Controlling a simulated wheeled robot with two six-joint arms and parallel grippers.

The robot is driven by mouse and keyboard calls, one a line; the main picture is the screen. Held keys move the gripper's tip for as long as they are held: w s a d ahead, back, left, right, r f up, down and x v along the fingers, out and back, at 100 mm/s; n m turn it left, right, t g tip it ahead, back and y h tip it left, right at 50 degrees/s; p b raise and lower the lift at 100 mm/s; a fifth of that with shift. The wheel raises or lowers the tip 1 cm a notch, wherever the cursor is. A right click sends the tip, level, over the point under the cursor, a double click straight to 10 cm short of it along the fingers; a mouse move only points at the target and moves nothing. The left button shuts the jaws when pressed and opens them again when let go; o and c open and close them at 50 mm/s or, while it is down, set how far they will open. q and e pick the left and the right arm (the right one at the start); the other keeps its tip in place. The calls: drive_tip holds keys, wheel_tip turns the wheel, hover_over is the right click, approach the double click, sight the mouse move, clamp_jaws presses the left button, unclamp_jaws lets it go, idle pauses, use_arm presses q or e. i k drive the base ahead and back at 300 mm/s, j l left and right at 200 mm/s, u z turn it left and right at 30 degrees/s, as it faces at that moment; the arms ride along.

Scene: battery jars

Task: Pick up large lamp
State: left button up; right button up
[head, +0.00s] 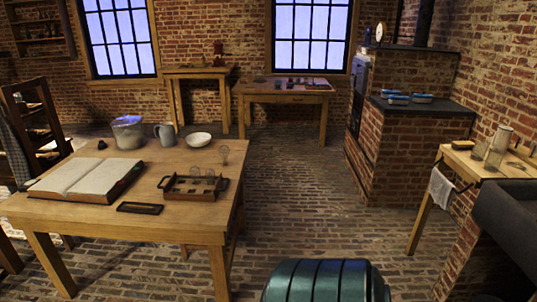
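No object is plainly a large lamp. Neither of my grippers is in view.
The near table also holds an open book (85,178), a lidded jar (128,135), a grey mug (165,134), a white bowl (198,140) and a small dark tray (140,208). A chair (35,108) stands behind it. Brick floor (300,200) is clear to the right, towards the brick stove (415,150).

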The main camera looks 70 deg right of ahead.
sight(224, 150)
drive_tip(key=z, duration=2)
drive_tip(key=i+j, duration=0.25)
drive_tip(key=i+j+z, duration=0.15)
drive_tip(key=j, duration=0.3)
drive_tip(key=i+j, duration=0.35)
drive_tip(key=z, duration=0.05)
